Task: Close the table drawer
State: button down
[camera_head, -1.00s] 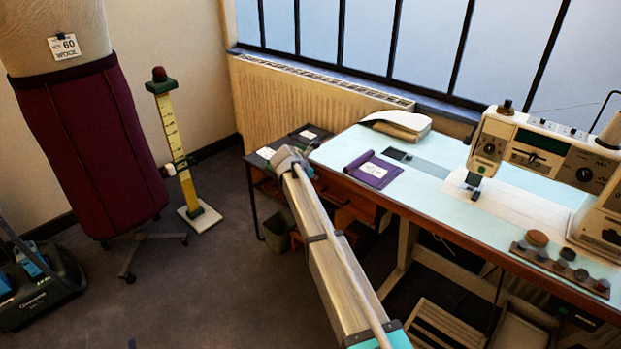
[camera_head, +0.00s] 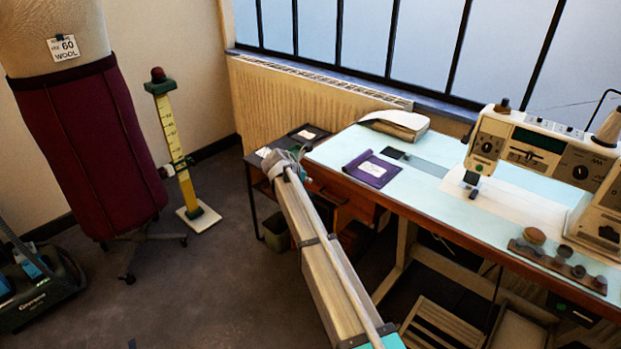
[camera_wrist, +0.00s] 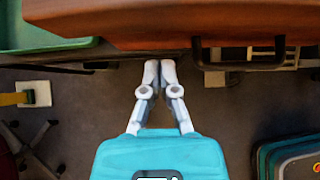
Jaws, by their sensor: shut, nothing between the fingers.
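The sewing table (camera_head: 432,184) has a pale blue top and a red-brown wooden edge. Its wooden drawer unit (camera_head: 347,199) is under the left end, partly hidden behind my arm. In the wrist view a brown wooden front (camera_wrist: 200,22) crosses the top, with a dark bar handle (camera_wrist: 240,64) right of my fingers. I cannot tell how far the drawer stands out. My gripper (camera_wrist: 160,66) is shut and empty, its fingertips close to the lower edge of the wood; contact is unclear. In the head view my gripper (camera_head: 284,160) is by the table's left end.
A small dark side table (camera_head: 258,180) stands left of the sewing table, with a bin (camera_head: 276,231) below. A yellow measuring stand (camera_head: 174,135) and a dress form (camera_head: 88,150) are farther left. Open floor (camera_head: 205,275) lies between them and my arm. A sewing machine (camera_head: 545,160) stands right.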

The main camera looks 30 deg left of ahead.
jog(key=p+v, duration=0.7)
jog(key=v, duration=0.3)
jog(key=shift+s, duration=0.5)
dwell(0.3)
